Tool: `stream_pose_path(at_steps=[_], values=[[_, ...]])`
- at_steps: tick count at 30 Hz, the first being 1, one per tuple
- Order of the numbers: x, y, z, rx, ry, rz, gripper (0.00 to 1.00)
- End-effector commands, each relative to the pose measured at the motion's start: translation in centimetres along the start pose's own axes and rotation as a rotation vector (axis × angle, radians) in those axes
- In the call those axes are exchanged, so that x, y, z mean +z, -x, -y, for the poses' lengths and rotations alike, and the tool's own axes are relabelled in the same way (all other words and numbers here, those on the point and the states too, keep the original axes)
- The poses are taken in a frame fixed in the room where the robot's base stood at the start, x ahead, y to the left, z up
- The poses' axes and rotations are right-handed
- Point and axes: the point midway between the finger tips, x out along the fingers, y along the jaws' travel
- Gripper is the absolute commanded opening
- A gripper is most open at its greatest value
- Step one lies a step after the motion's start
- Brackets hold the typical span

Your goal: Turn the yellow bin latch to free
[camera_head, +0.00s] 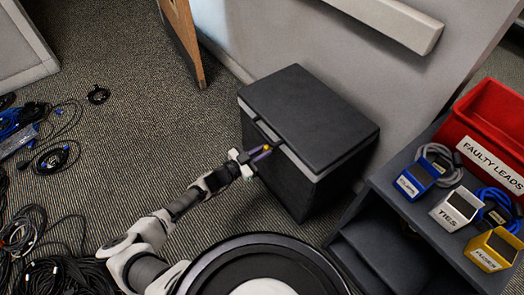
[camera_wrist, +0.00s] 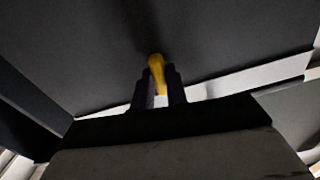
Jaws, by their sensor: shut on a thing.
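The yellow latch (camera_wrist: 157,66) stands between my gripper's two dark fingers in the wrist view, against the dark bin face. In the head view only a small yellow spot of the latch (camera_head: 266,148) shows by the fingertips. The bin (camera_head: 312,108) is dark grey with a flat closed lid and a pale band under the lid. My gripper (camera_wrist: 158,88) is shut on the latch, at the bin's front below the lid edge; it also shows in the head view (camera_head: 260,154). The lower part of the latch is hidden by the fingers.
A dark shelf unit (camera_head: 385,180) stands right of the bin. It carries a red FAULTY LEADS crate (camera_head: 488,112) and blue, white and yellow labelled holders. Cable coils (camera_head: 40,240) lie on the carpet at left.

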Motion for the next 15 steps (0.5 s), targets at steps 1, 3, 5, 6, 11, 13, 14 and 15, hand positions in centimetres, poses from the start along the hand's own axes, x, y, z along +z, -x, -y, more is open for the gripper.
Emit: stream_pose_path(at_steps=[1,3,5,6,11,13,14,15], values=[[0.00,0.07,0.03,0.000,0.025,0.001,0.00],[0.01,0.07,0.03,0.000,0.059,0.001,0.00],[0.02,0.07,0.02,0.000,0.083,0.001,0.00],[0.02,0.07,0.02,0.000,0.097,0.001,0.00],[0.04,0.08,0.02,0.000,0.135,0.001,0.00],[0.05,0.08,0.01,0.000,0.144,0.001,0.00],[0.05,0.08,0.01,0.000,0.147,0.001,0.00],[0.05,0.08,0.01,0.000,0.150,0.001,0.00]])
